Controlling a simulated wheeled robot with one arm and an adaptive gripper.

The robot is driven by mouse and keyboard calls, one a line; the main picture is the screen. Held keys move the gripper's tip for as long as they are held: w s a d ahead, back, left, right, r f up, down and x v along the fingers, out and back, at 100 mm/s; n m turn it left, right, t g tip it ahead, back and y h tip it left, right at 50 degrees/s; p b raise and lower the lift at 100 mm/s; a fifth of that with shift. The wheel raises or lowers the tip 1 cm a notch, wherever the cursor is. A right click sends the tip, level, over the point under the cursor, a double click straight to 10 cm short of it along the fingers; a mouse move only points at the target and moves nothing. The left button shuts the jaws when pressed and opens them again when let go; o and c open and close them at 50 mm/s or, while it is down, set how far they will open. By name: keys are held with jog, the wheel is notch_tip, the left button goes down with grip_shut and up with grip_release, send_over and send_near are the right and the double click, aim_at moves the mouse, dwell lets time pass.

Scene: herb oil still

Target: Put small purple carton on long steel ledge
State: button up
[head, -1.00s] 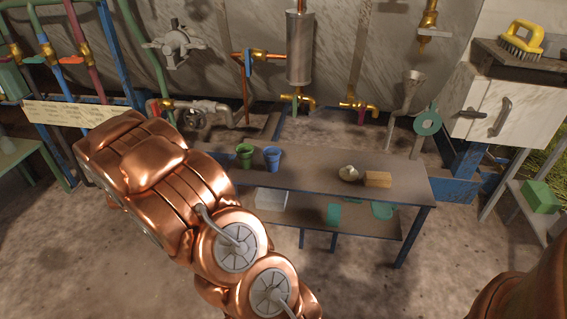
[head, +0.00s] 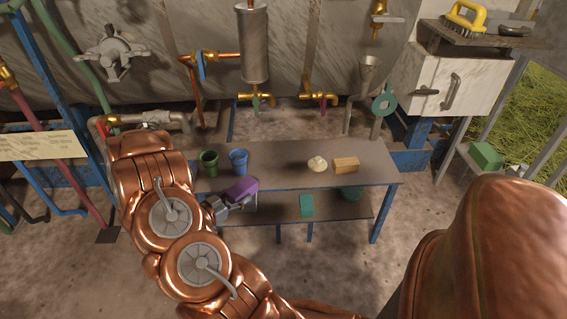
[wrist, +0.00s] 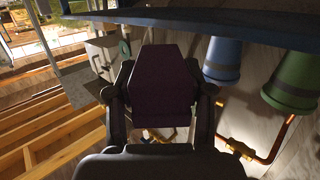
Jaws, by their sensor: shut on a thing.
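The small purple carton (head: 242,189) is held in my gripper (head: 224,203), in front of the left part of a long grey-brown bench top (head: 290,176) on blue legs, which looks like the long steel ledge. In the head view the carton overlaps the bench's front edge; whether they touch, I cannot tell. In the wrist view the carton (wrist: 163,85) sits between both fingers of my gripper (wrist: 163,105), its face dark purple. A blue edge (wrist: 220,22) crosses the top of that view. The gripper's far side is hidden.
A green cup (head: 209,163) and a blue cup (head: 239,161) stand at the bench's left end, close behind the carton. A pale round thing (head: 317,164) and a tan block (head: 346,165) stand right of centre. Bare top lies between them and at the right end.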

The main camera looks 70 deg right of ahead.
jog(key=b, duration=0.4)
send_near(274, 174)
jog(key=d, duration=0.2)
jog(key=s+d+r, duration=0.1)
jog(key=d, duration=0.1)
jog(key=s+d+r, duration=0.1)
jog(key=d, duration=0.1)
jog(key=shift+s+d, duration=0.15)
jog(key=shift+d, duration=0.1)
jog(key=x, duration=0.2)
jog(key=b+x, duration=0.1)
jog(key=shift+s+d+r, duration=0.1)
jog(key=shift+d+r, duration=0.15)
jog(key=shift+a+f+b, duration=0.1)
jog(key=shift+f+b, duration=0.2)
jog(key=shift+f, duration=0.45)
jog(key=o, duration=1.4)
jog(key=shift+f, duration=0.1)
